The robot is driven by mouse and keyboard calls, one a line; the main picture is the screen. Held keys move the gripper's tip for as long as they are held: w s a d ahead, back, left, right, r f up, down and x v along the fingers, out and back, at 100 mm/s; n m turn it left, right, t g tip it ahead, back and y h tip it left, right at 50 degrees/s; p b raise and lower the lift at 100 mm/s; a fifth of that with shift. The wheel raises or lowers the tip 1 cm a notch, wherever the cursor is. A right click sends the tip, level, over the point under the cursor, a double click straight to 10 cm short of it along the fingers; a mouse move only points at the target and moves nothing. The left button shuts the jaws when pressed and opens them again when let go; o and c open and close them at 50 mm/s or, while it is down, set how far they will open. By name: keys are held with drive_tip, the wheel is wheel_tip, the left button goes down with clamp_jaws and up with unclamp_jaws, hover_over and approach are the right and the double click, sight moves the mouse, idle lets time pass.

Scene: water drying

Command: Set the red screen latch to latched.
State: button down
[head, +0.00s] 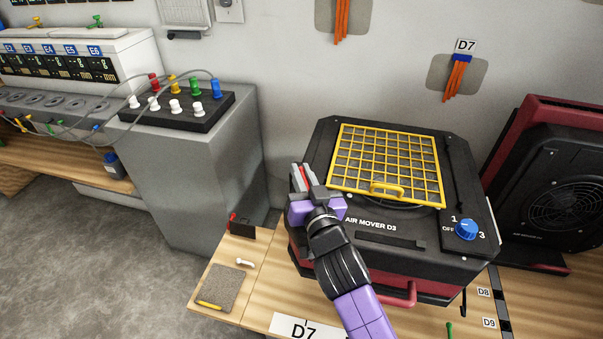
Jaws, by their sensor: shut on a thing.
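The black air mover D3 (330,165) sits on the wooden bench with a yellow grid screen (388,152) lying over its top opening. The screen's yellow handle (387,189) is at its front edge. My gripper (299,177) is at the left edge of the air mover, beside the screen's left side. Its jaws are shut on a small red piece, which looks like the red screen latch (303,173). Only a sliver of red shows between the fingers, so the latch's position cannot be told.
A blue knob (467,230) is at the air mover's right front. A second air mover (563,190) stands to the right. A grey pedestal (205,180) stands to the left. A small black box (242,230) and a grey pad (222,288) lie on the bench's left end.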

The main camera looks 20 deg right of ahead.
drive_tip(key=shift+a+f+m+h+b, duration=0.1)
drive_tip(key=shift+f+m+h+b, duration=0.3)
drive_tip(key=shift+b, duration=1.5)
drive_tip(key=shift+r+h+b, duration=0.15)
drive_tip(key=shift+h+b, duration=0.25)
drive_tip(key=shift+b, duration=0.15)
drive_tip(key=m+h+b, duration=0.1)
drive_tip(key=b, duration=0.2)
drive_tip(key=shift+d+g+h, duration=0.3)
drive_tip(key=shift+d, duration=0.05)
drive_tip(key=shift+s+d+r+m+g+h+b, duration=0.15)
drive_tip(key=shift+d+r+m+g+h+b, duration=0.15)
drive_tip(key=shift+m+h+b, duration=0.45)
drive_tip(key=c, duration=1.5)
unclamp_jaws()
drive_tip(key=shift+o, duration=0.2)
drive_tip(key=shift+d, duration=0.1)
drive_tip(key=shift+v, duration=3.95)
